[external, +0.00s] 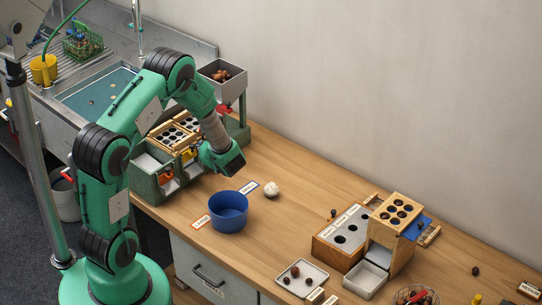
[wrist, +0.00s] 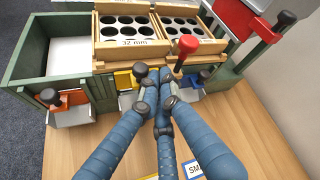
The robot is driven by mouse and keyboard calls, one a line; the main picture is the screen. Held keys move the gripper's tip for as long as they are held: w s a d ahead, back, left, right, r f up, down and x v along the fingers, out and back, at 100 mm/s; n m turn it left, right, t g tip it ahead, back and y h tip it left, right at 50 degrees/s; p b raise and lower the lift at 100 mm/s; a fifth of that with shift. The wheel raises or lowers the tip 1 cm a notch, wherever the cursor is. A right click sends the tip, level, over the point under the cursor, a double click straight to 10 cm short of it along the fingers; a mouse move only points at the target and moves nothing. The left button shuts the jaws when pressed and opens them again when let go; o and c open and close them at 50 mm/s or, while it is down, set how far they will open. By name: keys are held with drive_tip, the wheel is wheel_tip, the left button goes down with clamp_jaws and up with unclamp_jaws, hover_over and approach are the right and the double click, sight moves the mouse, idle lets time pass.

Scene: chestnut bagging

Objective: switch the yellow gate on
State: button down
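The yellow gate (wrist: 124,79) is on the front of the green sorter (wrist: 28,68), under the tray marked 32 mm. A dark knob (wrist: 140,69) shows at its right side. In the external view the yellow gate (external: 188,154) is just left of my gripper (external: 222,158). In the wrist view the blue fingers of my gripper (wrist: 160,98) are drawn together, tips just right of the yellow gate and partly covering the sorter front. I see nothing held between them. Whether a fingertip touches the knob is unclear.
An orange gate (wrist: 70,102) with a dark knob is to the left, a blue gate (wrist: 190,83) to the right. A red-knobbed lever (wrist: 187,45) stands close behind the fingers. A blue bowl (external: 228,212) and a white ball (external: 272,189) are on the table.

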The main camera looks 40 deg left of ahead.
drive_tip(key=v, duration=1.1)
drive_tip(key=shift+f, duration=0.2)
drive_tip(key=shift+s+d, duration=0.1)
drive_tip(key=s+d+r+n+g+h, duration=0.2)
drive_tip(key=s+r+n, duration=0.2)
drive_tip(key=s+r, duration=0.4)
drive_tip(key=s+d+r+n+g+h, duration=0.1)
drive_tip(key=s+r+n, duration=0.3)
drive_tip(key=r, duration=0.6)
drive_tip(key=s+d+r+n+t+h, duration=0.1)
drive_tip(key=s+d+r+h, duration=0.3)
drive_tip(key=s+d, duration=0.5)
drive_tip(key=s+d+r+n+t+h, duration=0.2)
drive_tip(key=s+d+r+h, duration=0.3)
drive_tip(key=s+d+r, duration=0.4)
drive_tip(key=shift+s+d+t, duration=0.3)
drive_tip(key=shift+d+t, duration=0.1)
drive_tip(key=shift+d, duration=0.1)
